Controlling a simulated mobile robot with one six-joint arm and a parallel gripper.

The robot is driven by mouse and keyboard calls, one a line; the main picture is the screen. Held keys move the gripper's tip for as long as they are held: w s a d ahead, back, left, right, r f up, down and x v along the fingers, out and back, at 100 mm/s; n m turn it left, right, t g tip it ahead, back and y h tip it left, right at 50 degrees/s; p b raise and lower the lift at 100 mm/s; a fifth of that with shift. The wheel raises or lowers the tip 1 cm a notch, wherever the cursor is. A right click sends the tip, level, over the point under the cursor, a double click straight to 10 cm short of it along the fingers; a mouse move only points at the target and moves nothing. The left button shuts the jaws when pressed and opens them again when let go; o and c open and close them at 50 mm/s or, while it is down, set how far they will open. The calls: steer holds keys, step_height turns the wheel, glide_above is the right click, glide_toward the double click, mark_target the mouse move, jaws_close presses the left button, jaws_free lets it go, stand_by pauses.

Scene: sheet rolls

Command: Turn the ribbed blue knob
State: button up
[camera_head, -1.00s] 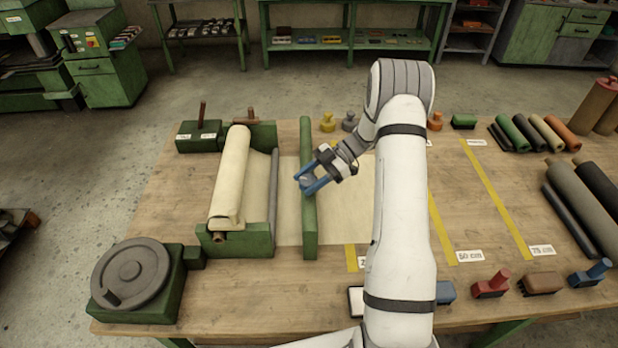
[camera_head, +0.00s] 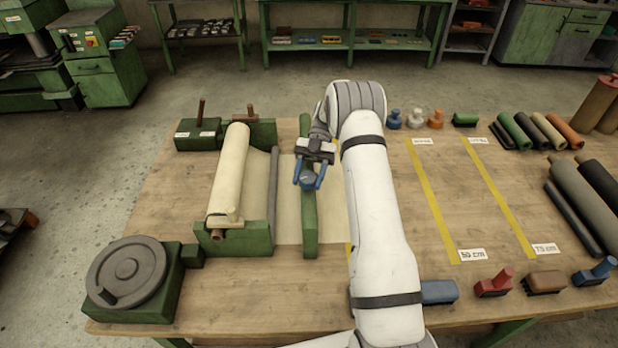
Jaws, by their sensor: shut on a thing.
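The ribbed blue knob (camera_head: 308,183) sits on the long green bar (camera_head: 309,235) that lies across the pale sheet. Only a small bluish-grey part of it shows between the fingers; its ribs are too small to make out. My gripper (camera_head: 308,181) has blue fingers and is shut on the knob, one finger on its left and one on its right. My arm comes in from the right side of the bar.
A cream roll (camera_head: 230,175) rests in a green stand left of the bar. A grey handwheel (camera_head: 126,272) is at the front left. Blue, white and orange knob-shaped pieces (camera_head: 394,119) stand at the back. The table between the yellow tape lines (camera_head: 435,200) is clear.

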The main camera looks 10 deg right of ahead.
steer(key=shift+n+h, duration=0.3)
steer(key=o, duration=1)
